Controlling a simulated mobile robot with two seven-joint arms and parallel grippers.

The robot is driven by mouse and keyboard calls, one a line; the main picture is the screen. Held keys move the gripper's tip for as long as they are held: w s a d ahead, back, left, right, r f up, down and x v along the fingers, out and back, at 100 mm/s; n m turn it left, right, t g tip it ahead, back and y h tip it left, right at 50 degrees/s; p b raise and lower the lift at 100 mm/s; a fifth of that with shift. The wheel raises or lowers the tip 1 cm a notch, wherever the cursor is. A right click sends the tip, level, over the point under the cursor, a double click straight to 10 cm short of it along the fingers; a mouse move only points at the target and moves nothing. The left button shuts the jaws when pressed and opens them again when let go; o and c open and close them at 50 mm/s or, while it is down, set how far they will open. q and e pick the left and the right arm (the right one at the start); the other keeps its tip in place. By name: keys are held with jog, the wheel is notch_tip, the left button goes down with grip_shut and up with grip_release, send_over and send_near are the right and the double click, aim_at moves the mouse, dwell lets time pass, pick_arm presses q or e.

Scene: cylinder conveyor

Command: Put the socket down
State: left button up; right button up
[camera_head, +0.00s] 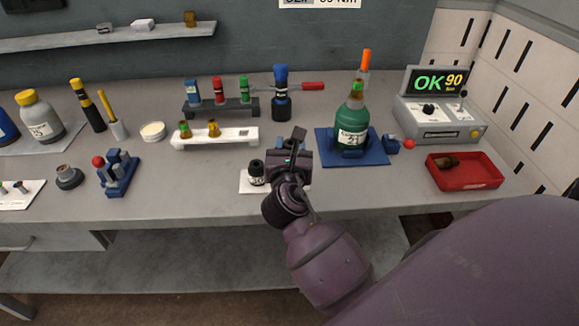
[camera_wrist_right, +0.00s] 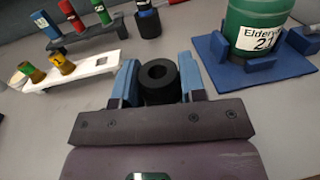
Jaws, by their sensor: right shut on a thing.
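My right gripper (camera_head: 292,148) is over the front middle of the bench, just beside a small white mat (camera_head: 246,187). In the right wrist view its blue fingers (camera_wrist_right: 158,82) are shut on a black socket (camera_wrist_right: 159,74), with its round hole facing up. A black socket with a white label (camera_head: 257,174) stands on the white mat, left of the gripper. My gripper hides the right part of the mat, and I cannot tell the held socket's height above it. My left gripper is not in view.
A green bottle (camera_head: 352,120) sits in a blue fixture (camera_head: 331,155) close to the right of my gripper. A white rack (camera_head: 235,137) with small fittings lies behind. A red tray (camera_head: 476,178) and a tester showing OK 90 (camera_head: 440,115) are at right.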

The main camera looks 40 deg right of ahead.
jog(key=shift+f+b, duration=0.9)
jog(key=shift+f, duration=1.9)
jog(key=shift+f, duration=0.1)
jog(key=o, duration=1.1)
jog(key=shift+c, duration=0.2)
jog(key=shift+s, duration=0.1)
jog(key=v, duration=1.1)
jog(key=shift+s+a, duration=0.3)
